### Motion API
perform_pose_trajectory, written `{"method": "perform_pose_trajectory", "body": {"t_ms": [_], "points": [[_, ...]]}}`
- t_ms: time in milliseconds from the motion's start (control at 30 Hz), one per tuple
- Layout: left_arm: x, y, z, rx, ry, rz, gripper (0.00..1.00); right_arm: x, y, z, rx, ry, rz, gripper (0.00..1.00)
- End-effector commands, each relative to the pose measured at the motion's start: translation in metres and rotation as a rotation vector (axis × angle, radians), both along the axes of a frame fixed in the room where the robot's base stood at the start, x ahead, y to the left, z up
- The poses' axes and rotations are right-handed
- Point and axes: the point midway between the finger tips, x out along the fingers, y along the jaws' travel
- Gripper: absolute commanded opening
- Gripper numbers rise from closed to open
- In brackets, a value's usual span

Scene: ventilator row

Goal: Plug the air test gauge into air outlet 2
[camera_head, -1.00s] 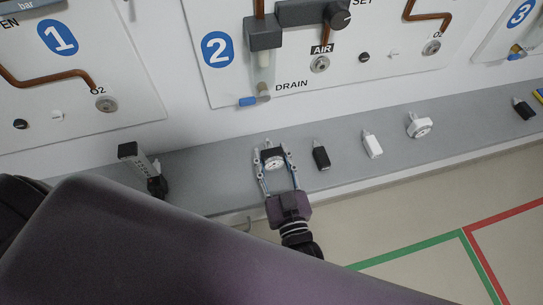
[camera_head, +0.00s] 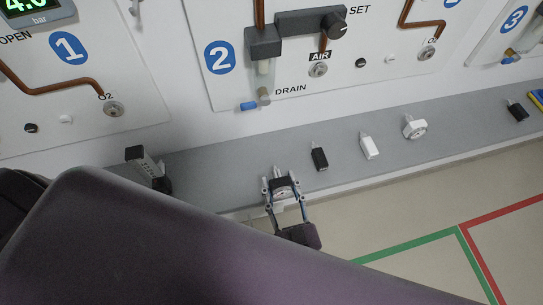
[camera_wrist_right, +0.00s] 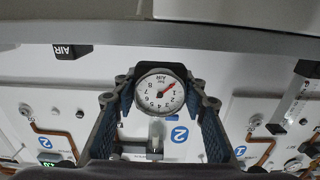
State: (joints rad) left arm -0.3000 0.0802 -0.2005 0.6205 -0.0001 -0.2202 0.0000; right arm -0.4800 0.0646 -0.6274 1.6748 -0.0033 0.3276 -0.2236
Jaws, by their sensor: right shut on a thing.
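My right gripper (camera_head: 284,187) is shut on the air test gauge (camera_head: 281,184), just off the front edge of the shelf. Air outlet 2 (camera_head: 318,69) is a round metal socket under the AIR label on panel 2, above and right of the gripper, apart from the gauge. In the wrist view I cannot make out this outlet clearly. My left gripper is not in view.
The grey shelf (camera_head: 225,163) runs below the panels. A drain fitting (camera_head: 263,95) projects left of the outlet.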

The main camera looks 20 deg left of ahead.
Motion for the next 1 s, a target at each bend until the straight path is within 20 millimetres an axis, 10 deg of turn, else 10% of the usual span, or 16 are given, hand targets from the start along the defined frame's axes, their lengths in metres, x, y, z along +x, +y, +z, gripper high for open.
{"method": "perform_pose_trajectory", "body": {"t_ms": [1000], "points": [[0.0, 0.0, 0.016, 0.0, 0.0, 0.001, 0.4, -0.046, -0.032, 0.001, 0.001, -0.002, -0.001, 0.0]]}}
